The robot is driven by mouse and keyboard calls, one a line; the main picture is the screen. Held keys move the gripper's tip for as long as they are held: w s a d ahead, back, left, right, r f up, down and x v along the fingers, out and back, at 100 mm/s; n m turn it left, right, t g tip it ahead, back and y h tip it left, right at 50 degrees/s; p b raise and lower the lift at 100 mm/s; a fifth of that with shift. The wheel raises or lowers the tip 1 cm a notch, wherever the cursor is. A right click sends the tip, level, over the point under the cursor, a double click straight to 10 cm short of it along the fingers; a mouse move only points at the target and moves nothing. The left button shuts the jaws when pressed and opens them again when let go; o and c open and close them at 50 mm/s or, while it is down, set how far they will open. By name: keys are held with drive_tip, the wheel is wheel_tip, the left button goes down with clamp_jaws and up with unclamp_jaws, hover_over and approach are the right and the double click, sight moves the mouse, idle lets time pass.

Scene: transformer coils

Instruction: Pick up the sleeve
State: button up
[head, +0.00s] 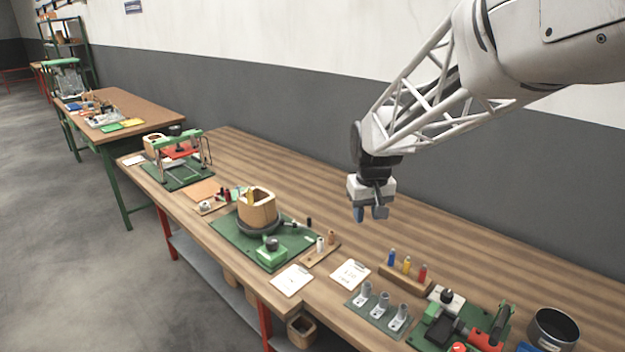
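My gripper (369,214) hangs in the air above the wooden bench, pointing down. Its two fingertips are apart and nothing shows between them. Small coloured upright pieces in blue (391,257), yellow (406,265) and red (422,274) stand in a wooden block (405,280), below and to the right of my gripper. They may be sleeves; I cannot tell which piece is the sleeve. More small pieces stand on a wooden strip (318,255) beside the green coil plate (225,233).
A wooden coil form (257,208) stands on the green plate. Metal lugs (381,303) sit on a green plate near the front. A red and green tool (467,335) and a dark round pot (553,331) are at the lower right. The bench (330,200) behind the coil form is clear.

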drive_tip(key=w+a+f+n, duration=0.1)
drive_tip(key=w+f, duration=0.3)
drive_tip(key=w, duration=0.2)
drive_tip(key=w+a+f, duration=0.2)
drive_tip(key=w+f, duration=0.2)
drive_tip(key=w, duration=0.2)
drive_tip(key=n+g, duration=0.1)
hover_over(331, 241)
drive_tip(key=f, duration=0.6)
drive_tip(key=w+f, duration=0.1)
drive_tip(key=f, duration=0.2)
drive_tip(key=shift+d+f, duration=0.1)
drive_tip(key=shift+f, duration=0.25)
drive_tip(key=shift+f, duration=1.3)
drive_tip(key=shift+f, duration=2.6)
